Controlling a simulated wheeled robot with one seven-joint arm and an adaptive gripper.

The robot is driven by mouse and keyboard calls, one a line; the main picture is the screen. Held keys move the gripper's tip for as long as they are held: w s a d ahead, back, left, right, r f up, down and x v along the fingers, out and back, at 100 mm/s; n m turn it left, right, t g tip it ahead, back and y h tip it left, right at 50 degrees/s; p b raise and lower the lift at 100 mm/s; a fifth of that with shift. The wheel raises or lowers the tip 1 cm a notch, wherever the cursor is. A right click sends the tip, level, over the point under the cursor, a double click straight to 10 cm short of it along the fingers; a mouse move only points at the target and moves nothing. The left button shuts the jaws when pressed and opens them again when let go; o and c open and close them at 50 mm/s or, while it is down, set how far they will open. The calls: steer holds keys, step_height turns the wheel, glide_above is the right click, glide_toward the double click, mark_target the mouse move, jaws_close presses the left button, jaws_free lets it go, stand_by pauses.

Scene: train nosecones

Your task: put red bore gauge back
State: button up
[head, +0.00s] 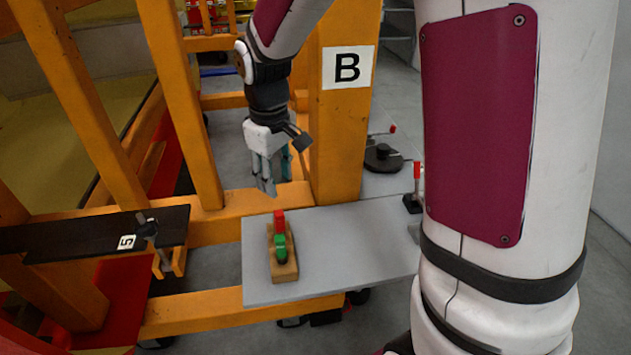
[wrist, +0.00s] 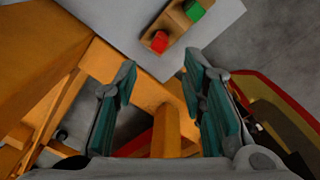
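A red piece, likely the red bore gauge (head: 279,220), stands at the far end of a wooden block (head: 285,272) on a grey shelf (head: 345,250). A green gauge (head: 281,246) sits beside it in the same block. In the wrist view the red piece (wrist: 159,42) and the green one (wrist: 194,10) show at the top, beyond the fingertips. My gripper (head: 266,188) hangs above and behind the block, near the orange beam. In the wrist view my gripper (wrist: 160,68) is open, its teal-padded fingers apart with nothing held between them.
An orange post marked B (head: 345,140) rises behind the shelf. A red-handled tool (head: 417,172) stands at the shelf's right. A black bracket marked 5 (head: 90,232) lies at left. The shelf between block and red-handled tool is clear.

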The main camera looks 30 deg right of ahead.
steer(key=s+r+m+t, duration=0.2)
steer(key=s+r, duration=0.5)
steer(key=s, duration=0.3)
steer(key=s+r+m+t, duration=0.2)
steer(key=s+r, duration=0.5)
steer(key=s, duration=0.4)
steer(key=shift+r+m+t, duration=0.15)
steer(key=shift+m+t, duration=0.15)
